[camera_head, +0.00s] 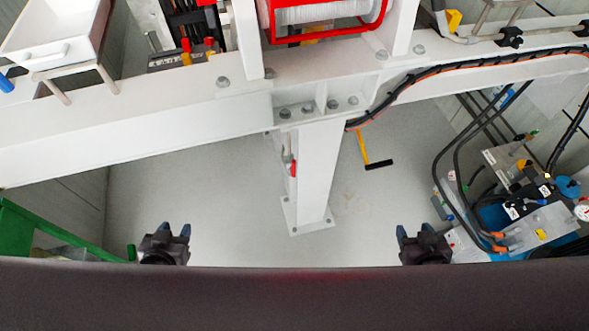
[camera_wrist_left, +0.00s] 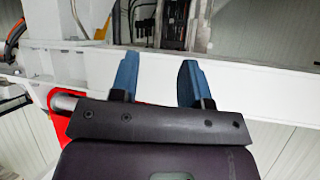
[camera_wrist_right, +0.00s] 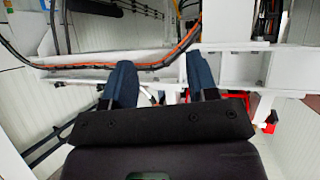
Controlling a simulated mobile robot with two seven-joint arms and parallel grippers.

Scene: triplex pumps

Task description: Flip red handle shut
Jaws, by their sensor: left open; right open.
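A small red handle (camera_head: 293,168) shows on the white post in the middle of the head view. Two more red handles (camera_head: 186,45) stand close together on the dark fitting above the beam at the upper left. I cannot tell which one the task names, nor its position. My left gripper (camera_head: 175,232) is open and empty, low and to the left of the post; its two blue fingers also show in the left wrist view (camera_wrist_left: 158,66). My right gripper (camera_head: 415,232) is open and empty to the right of the post, and shows in the right wrist view (camera_wrist_right: 160,68). Both are apart from the handles.
A white beam (camera_head: 130,134) crosses the scene above the grippers. A red-framed reel (camera_head: 324,14) sits above it. A yellow and black handle (camera_head: 362,148) is right of the post. Hoses and a pump block (camera_head: 540,228) stand at the right, a green frame (camera_head: 50,238) at the left.

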